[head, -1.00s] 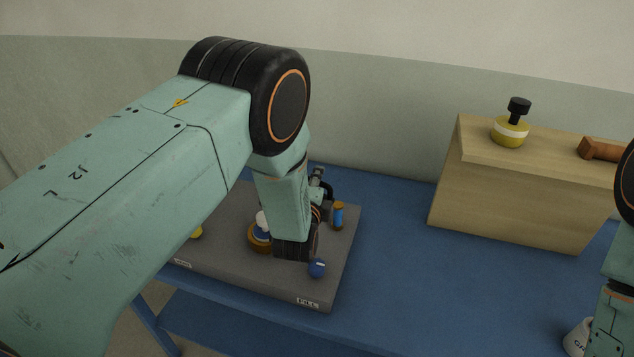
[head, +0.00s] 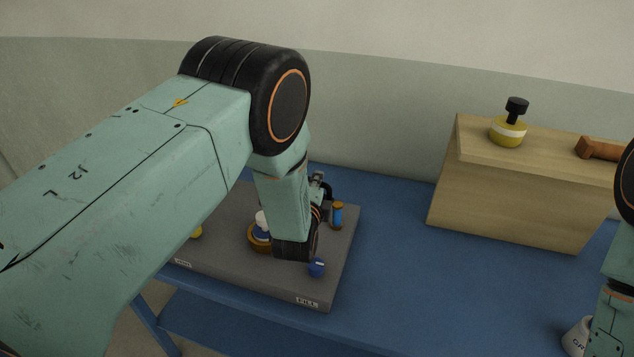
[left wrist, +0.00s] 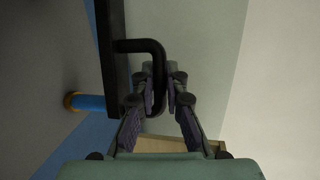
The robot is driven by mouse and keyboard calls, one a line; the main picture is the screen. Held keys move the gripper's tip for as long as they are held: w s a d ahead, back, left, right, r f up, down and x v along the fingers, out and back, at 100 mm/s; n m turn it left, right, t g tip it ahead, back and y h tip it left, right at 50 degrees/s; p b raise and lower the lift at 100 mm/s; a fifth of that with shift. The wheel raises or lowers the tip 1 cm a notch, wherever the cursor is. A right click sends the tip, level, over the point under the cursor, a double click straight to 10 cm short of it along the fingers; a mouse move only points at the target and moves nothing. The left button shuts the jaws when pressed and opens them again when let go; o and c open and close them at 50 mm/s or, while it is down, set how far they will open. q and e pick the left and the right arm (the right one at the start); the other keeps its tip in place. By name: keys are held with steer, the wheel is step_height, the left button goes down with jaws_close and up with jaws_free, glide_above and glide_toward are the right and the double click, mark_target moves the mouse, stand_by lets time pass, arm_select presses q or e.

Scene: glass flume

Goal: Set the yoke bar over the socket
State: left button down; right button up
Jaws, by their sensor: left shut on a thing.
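The yoke bar is a black bar (left wrist: 113,65) with a bent black handle, seen in the left wrist view. My left gripper (left wrist: 162,82) is shut on the handle (left wrist: 142,45). In the head view the handle (head: 328,190) shows just beyond my left wrist, and most of the bar is hidden by my arm. A blue post with orange ends (head: 337,215) stands close by; it also shows in the left wrist view (left wrist: 88,102). A brown ring with a white top (head: 257,240) sits partly behind my forearm. I cannot tell which part is the socket.
The grey labelled board (head: 330,285) lies on a blue table (head: 395,270). A blue knob (head: 317,267) stands near its right edge. A wooden block (head: 505,195) at right carries a yellow bottle (head: 508,132) and a brown object (head: 600,149). The table between board and block is clear.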

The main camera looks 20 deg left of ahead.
arm_select(q)
steer(key=shift+s+r, duration=0.1)
steer(key=s+a+m+g+h+b, duration=0.1)
steer(key=s+a+m+g+h, duration=0.1)
steer(key=a+m+g+h, duration=0.1)
steer(key=s+a+m+g+h+b, duration=0.1)
steer(key=s+a+m+g+h, duration=0.2)
steer(key=m+h, duration=0.3)
steer(key=s+a+m+g+h+b, duration=0.2)
steer(key=a+m+h, duration=0.2)
steer(key=m+h, duration=0.1)
steer(key=shift+s+f+g+h, duration=0.2)
steer(key=shift+g+h, duration=0.2)
steer(key=shift+h, duration=0.5)
steer(key=shift+a+r+m+g+h+b, duration=0.1)
steer(key=shift+a+m+g+h+b, duration=0.3)
steer(key=shift+a+m+g+b, duration=0.3)
steer(key=shift+s+d, duration=0.1)
